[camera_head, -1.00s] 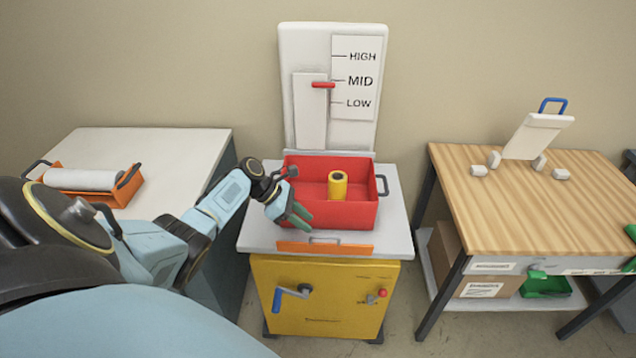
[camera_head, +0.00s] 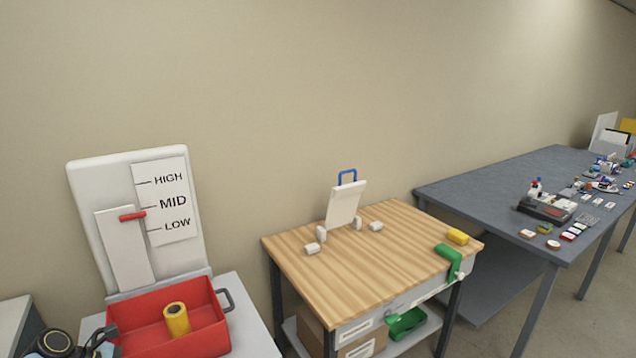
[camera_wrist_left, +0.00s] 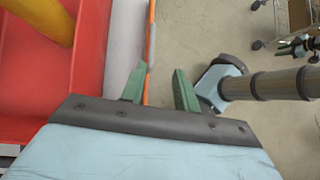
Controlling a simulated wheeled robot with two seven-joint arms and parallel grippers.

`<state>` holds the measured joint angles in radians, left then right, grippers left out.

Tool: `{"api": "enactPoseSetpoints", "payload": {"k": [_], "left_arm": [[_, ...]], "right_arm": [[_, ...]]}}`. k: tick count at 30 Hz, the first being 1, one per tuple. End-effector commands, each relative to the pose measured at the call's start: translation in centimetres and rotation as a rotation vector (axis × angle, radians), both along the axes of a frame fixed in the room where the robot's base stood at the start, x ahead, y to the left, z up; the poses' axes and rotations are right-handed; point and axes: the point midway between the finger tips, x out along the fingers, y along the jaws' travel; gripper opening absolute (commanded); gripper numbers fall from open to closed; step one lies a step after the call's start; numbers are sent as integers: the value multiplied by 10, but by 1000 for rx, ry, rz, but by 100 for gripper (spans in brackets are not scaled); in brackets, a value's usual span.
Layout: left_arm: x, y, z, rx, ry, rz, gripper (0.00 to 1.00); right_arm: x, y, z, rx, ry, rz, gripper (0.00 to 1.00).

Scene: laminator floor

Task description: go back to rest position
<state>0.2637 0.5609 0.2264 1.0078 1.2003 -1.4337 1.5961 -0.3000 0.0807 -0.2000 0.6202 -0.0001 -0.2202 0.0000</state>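My left gripper (camera_wrist_left: 158,88) shows in the left wrist view with its two green fingers apart and nothing between them. It is beside the red tray (camera_wrist_left: 62,98), next to an orange strip (camera_wrist_left: 151,45). In the head view only part of my left arm shows at the bottom left corner, in front of the red tray (camera_head: 205,340); the fingertips are not clear there. A yellow roll (camera_head: 176,318) stands upright in the tray. My right gripper is not clearly seen in either view.
Behind the tray stands a white panel (camera_head: 85,180) with a red pointer (camera_head: 132,216) near MID. A wooden-topped table (camera_head: 375,255) holds a white tilted plate, several small white blocks and a yellow block (camera_head: 458,237). A grey table (camera_head: 480,190) with many small items stands right.

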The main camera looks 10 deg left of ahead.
Motion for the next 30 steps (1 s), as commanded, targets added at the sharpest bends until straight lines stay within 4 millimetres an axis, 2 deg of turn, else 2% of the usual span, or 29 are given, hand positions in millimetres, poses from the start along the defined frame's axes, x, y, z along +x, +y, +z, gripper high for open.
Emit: {"api": "enactPoseSetpoints", "payload": {"k": [6, 9, 12, 15, 19, 24, 30], "left_arm": [[-56, -68, -43, 306, -119, -539, 31], [-85, -101, -54, 436, -202, -822, 31], [-113, -132, -55, 552, -296, -1091, 31], [-140, -161, -48, 655, -397, -1343, 31], [-168, -190, -28, 777, -516, -1606, 31], [-189, -210, -2, 886, -609, -1809, 31], [-206, -222, 25, 981, -672, -1956, 31]], "right_arm": [[0, 0, 0, 0, 0, 0, 34], [0, 0, 0, 0, 0, 0, 34], [0, 0, 0, 0, 0, 0, 34], [0, 0, 0, 0, 0, 0, 34], [0, 0, 0, 1, 0, 0, 34], [0, 0, 0, 1, 0, 0, 34], [0, 1, 0, 1, 0, 0, 34]]}}
